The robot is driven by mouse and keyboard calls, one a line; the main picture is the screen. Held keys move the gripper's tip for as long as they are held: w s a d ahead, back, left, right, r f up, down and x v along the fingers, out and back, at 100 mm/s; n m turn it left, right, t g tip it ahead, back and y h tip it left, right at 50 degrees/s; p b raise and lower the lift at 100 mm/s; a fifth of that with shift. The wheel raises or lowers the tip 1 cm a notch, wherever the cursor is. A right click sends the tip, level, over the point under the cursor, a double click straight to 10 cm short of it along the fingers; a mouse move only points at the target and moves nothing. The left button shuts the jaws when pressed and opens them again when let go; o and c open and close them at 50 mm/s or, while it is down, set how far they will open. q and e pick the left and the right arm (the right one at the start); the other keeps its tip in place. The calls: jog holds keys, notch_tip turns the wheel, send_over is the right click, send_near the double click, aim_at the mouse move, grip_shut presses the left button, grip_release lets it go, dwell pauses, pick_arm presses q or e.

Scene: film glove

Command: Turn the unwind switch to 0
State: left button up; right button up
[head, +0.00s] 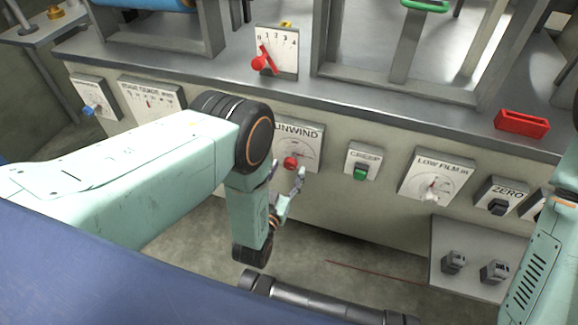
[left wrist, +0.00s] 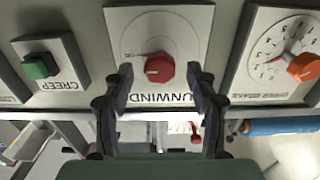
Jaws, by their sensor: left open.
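The unwind switch is a red round knob (head: 291,162) on a white plate (head: 312,136) labelled UNWIND, on the front of the machine. My left gripper (head: 287,177) is open in front of the plate. In the left wrist view the tips of my left gripper (left wrist: 159,76) stand on either side of the knob, with gaps; I cannot tell how deep they reach. My right gripper is out of view.
The creep button (head: 360,173) is right of the unwind plate, then the film dial (head: 436,177) and zero switch (head: 498,207). An orange knob (left wrist: 303,67) sits on the neighbouring dial. A red tray (head: 521,124) lies on the ledge above.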

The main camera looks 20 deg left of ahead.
aim_at(289, 167)
pick_arm(q)
jog(key=shift+w+d+f+b, duration=0.1)
jog(key=shift+w+b, duration=0.05)
jog(key=shift+w, duration=0.45)
jog(key=shift+w+f+b, duration=0.1)
jog(key=shift+w+b, duration=0.05)
jog(key=shift+w, duration=0.45)
jog(key=shift+w+r, duration=0.15)
jog(key=shift+w, duration=0.25)
jog(key=c, duration=1.2)
